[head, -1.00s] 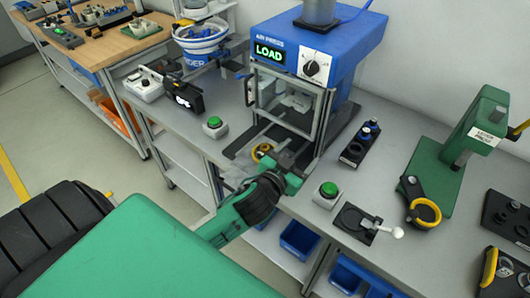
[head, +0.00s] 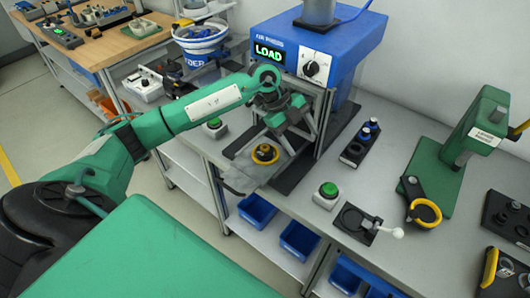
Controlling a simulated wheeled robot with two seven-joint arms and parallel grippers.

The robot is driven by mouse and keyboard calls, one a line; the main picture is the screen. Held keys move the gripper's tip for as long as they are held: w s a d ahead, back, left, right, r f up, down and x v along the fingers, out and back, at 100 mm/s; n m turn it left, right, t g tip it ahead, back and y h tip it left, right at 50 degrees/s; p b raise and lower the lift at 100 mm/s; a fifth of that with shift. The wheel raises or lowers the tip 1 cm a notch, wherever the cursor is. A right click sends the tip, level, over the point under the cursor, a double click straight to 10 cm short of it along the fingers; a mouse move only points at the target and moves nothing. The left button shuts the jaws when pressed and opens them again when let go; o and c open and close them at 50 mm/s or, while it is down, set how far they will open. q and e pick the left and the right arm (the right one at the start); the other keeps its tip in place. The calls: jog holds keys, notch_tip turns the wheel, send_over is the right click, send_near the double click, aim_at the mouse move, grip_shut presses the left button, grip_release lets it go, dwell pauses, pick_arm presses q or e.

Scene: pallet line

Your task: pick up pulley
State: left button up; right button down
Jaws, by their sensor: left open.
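A small yellow round part with a dark centre, which looks like the pulley (head: 265,153), lies on the bench in front of the blue press (head: 318,45). My left gripper (head: 283,139) is above the bench at the press opening, just behind and to the right of the pulley. Its jaws are open and point downward, and they appear apart from the pulley. My left arm comes in from the left and hides part of the press opening. My right gripper is not in view.
The press display reads LOAD. Green buttons (head: 328,189) stand on the bench, with a black holder with blue-topped parts (head: 360,143) behind. A green hand press (head: 461,150) stands at right. Blue bins (head: 299,240) sit below the bench.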

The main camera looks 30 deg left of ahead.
pick_arm(q)
jog(key=a+r+n+g+y, duration=0.1)
jog(key=a+n+y, duration=0.15)
jog(key=a, duration=0.45)
jog(key=a+r+n+y, duration=0.1)
jog(key=a+y, duration=0.2)
jog(key=a, duration=0.3)
jog(key=p, duration=0.2)
send_over(265, 147)
jog(key=f, duration=0.8)
jog(key=shift+s+a+f, duration=0.1)
jog(key=shift+a+f, duration=0.05)
jog(key=shift+a, duration=0.15)
jog(key=shift+f+p, duration=0.55)
notch_tip(265, 147, down, 4)
jog(key=shift+d+r+p, duration=0.15)
jog(key=shift+r+p, duration=0.05)
jog(key=shift+p, duration=0.55)
jog(key=shift+f, duration=0.35)
jog(key=shift+c, duration=0.4)
jog(key=c, duration=1.1)
